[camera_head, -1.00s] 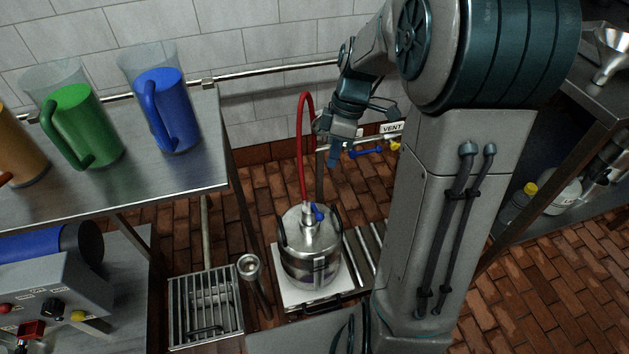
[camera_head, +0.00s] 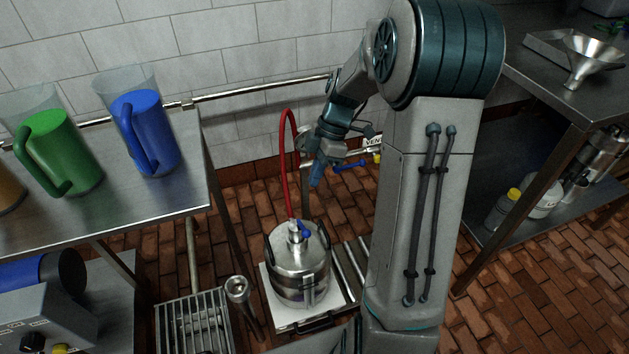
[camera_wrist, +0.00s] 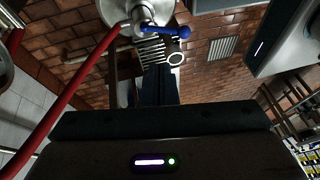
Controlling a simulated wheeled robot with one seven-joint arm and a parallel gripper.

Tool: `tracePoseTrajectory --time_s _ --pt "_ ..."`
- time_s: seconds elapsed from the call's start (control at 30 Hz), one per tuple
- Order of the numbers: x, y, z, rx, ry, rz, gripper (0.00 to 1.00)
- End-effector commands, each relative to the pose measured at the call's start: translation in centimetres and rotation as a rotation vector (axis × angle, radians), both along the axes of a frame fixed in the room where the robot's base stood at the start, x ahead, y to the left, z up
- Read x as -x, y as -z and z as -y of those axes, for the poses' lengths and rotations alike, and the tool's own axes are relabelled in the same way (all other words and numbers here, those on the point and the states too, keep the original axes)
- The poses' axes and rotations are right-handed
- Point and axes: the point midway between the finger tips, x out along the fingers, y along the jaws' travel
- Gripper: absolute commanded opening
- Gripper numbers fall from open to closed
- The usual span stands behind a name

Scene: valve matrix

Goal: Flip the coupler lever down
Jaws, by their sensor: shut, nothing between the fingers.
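The coupler sits on top of a steel keg (camera_head: 300,270) in the head view. Its small blue lever (camera_head: 304,230) is beside the base of a red hose (camera_head: 288,165). In the wrist view the blue lever (camera_wrist: 170,32) extends rightward from the silver coupler at the top. I cannot tell its exact tilt. My gripper (camera_head: 317,176) is shut and empty. It appears above the lever in the head view, its dark fingers pointing down, apart from it. In the wrist view, the fingers (camera_wrist: 160,88) are below the lever; the depth gap is unclear.
The keg stands on a white platform (camera_head: 274,311). A wall pipe with a blue-handled valve (camera_head: 350,167) is behind my gripper. A steel table with a green jug (camera_head: 60,155) and a blue jug (camera_head: 145,135) stands left. A steel bench (camera_head: 540,75) stands right.

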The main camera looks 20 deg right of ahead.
Motion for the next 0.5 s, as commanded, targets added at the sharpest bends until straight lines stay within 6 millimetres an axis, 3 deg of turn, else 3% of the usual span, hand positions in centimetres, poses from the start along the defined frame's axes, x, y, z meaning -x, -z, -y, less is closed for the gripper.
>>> tracePoseTrajectory --time_s 0.03,0.3,0.5 --pt "0.2 1.4 -0.5 -0.002 -0.003 -0.004 0.0" --pt "1.2 6.7 -2.6 -0.001 0.0 -0.004 0.0" --pt "2.5 9.2 -3.2 0.0 0.001 -0.003 0.0"
